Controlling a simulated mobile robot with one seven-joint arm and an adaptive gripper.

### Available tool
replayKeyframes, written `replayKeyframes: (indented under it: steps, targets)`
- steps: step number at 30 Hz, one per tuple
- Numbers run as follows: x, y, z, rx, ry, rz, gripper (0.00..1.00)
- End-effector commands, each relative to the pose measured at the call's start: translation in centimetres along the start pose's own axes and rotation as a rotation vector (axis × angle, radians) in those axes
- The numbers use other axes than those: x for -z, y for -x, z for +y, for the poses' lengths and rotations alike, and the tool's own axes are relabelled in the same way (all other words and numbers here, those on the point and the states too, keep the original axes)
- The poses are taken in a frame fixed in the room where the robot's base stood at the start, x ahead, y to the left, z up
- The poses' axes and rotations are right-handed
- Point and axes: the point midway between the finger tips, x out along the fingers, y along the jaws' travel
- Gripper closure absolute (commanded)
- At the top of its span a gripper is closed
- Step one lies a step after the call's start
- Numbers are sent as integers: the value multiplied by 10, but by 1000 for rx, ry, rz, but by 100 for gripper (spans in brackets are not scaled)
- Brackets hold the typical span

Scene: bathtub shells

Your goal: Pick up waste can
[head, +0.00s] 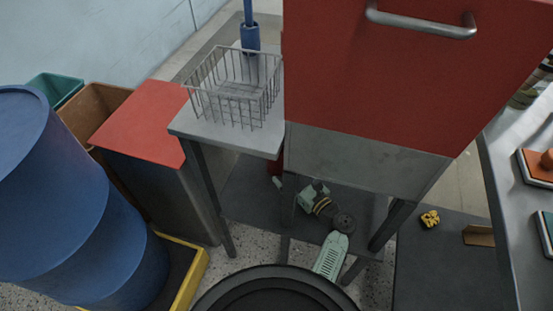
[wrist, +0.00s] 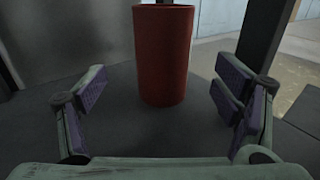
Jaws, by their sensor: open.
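A plain red cylinder, which looks like the waste can (wrist: 165,55), stands upright on a dark grey surface in the wrist view. In the head view a small part of the red can (head: 276,168) shows under the table, left of my gripper (head: 303,191). The table and its leg hide most of the can there.
A metal table (head: 225,133) with a wire basket (head: 235,90) stands above the low shelf, its legs close to my arm. A red-fronted cabinet (head: 380,75) overhangs on the right. A yellow object (head: 430,218) lies right.

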Motion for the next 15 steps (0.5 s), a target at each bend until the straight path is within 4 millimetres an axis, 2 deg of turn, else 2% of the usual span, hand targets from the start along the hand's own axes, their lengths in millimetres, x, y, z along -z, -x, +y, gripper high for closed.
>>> replayKeyframes:
  steps: [1, 8, 15]
  targets:
    - [2, -10, 0, -3, 1, -2, 17]
    - [0, -36, -1, -1, 2, -2, 17]
    - [-2, -70, -3, -1, 0, -3, 17]
